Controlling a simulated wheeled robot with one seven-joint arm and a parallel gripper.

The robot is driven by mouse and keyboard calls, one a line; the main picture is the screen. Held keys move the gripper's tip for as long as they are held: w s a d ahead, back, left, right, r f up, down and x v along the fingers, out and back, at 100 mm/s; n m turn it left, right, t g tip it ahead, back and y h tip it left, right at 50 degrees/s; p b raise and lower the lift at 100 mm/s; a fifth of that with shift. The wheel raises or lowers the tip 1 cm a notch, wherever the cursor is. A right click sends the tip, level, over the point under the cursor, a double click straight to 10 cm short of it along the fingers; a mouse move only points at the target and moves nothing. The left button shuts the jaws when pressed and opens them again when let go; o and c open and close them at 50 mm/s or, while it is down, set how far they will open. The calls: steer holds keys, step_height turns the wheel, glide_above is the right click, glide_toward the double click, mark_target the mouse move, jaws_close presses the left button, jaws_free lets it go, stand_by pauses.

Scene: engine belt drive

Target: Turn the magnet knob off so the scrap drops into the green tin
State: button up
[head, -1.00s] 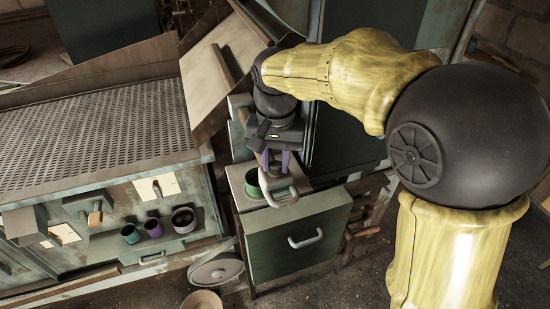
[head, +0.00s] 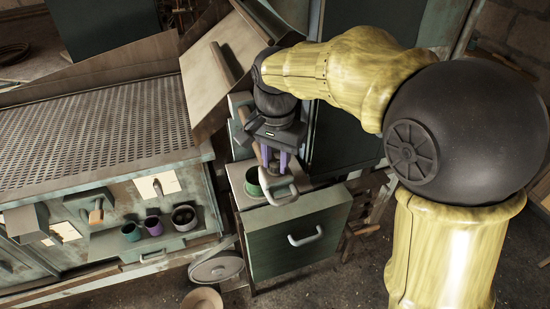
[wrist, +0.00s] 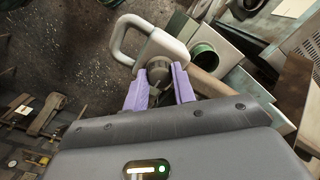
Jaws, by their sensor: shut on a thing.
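My gripper (wrist: 159,88) has its purple fingers closed around a dark round knob (wrist: 158,66) on top of a magnet tool. The tool has a pale grey looped handle (wrist: 124,36), also visible in the head view (head: 283,197). The green tin (head: 252,182) stands on the top of a green cabinet, just left of the looped handle. Scrap under the magnet is hidden, and the knob's setting cannot be read.
The green cabinet (head: 270,245) has a drawer front with a pale handle. A bench with a perforated top (head: 90,130) stands to the left. Several small cups, including a purple one (head: 152,225), sit on its lower ledge. A sloped board (head: 215,75) is close behind my gripper.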

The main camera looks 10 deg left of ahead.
mark_target(276, 163)
steer(key=o, duration=1)
step_height(276, 163, up, 18)
steer(key=b, duration=0.1)
steer(key=shift+f, duration=0.25)
